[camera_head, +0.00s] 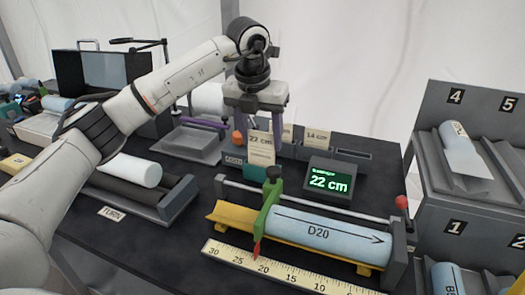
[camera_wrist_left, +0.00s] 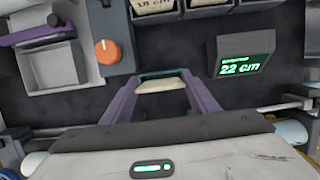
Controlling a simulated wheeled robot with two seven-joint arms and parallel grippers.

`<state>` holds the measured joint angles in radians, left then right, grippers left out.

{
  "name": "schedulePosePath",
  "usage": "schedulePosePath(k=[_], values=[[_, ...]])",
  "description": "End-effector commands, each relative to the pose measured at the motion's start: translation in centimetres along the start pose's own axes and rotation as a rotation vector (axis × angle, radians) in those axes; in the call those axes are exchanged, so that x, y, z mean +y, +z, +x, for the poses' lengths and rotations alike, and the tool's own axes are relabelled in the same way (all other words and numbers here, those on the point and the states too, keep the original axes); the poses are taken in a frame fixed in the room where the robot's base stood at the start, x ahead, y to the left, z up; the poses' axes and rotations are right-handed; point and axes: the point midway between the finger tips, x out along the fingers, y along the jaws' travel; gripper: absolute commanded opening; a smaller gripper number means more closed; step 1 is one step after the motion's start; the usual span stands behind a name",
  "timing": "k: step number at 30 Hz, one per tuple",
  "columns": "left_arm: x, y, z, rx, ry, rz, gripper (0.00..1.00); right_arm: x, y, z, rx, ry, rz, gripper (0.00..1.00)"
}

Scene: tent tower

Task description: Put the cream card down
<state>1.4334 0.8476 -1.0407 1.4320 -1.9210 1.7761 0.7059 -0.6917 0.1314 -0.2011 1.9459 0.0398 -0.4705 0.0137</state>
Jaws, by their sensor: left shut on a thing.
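The cream card (camera_head: 261,148) stands upright and reads "22 cm" in the head view. In the left wrist view its top edge (camera_wrist_left: 162,86) shows between the purple fingers. My left gripper (camera_head: 259,125) points down and is shut on the card's upper part. A teal holder (camera_head: 260,170) lies directly under the card; the wrist view shows its rim (camera_wrist_left: 163,74) around the card's far side. The card's lower edge meets the holder in the picture, but I cannot tell how deep it sits. My right gripper is not in view.
A display (camera_head: 329,181) reading "22 cm" stands to the right. Other cards (camera_head: 317,138) stand in a dark rack behind. An orange knob (camera_wrist_left: 107,51) and a grey tray (camera_head: 188,143) are left. A green slider (camera_head: 268,205) and blue roll (camera_head: 330,236) are in front.

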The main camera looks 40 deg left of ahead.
Motion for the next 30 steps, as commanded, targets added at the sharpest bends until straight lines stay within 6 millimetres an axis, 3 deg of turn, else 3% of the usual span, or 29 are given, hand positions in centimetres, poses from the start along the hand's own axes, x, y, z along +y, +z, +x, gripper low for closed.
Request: schedulePosePath(k=[8, 19, 20, 23, 30], values=[[0.0, -1.0, 3.3, 0.003, 0.002, 0.001, 0.33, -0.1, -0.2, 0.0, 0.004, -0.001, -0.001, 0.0], [0.0, -1.1, 3.9, -0.001, 0.0, 0.001, 0.33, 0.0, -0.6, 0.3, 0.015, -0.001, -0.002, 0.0], [0.0, -1.1, 3.9, -0.001, 0.0, 0.001, 0.56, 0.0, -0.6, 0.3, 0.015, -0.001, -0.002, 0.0], [0.0, -1.1, 3.8, -0.001, 0.0, 0.0, 0.73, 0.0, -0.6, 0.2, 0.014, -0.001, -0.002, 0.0], [0.0, -1.1, 3.8, -0.001, 0.0, 0.0, 0.73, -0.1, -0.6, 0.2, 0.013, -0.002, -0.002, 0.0]])
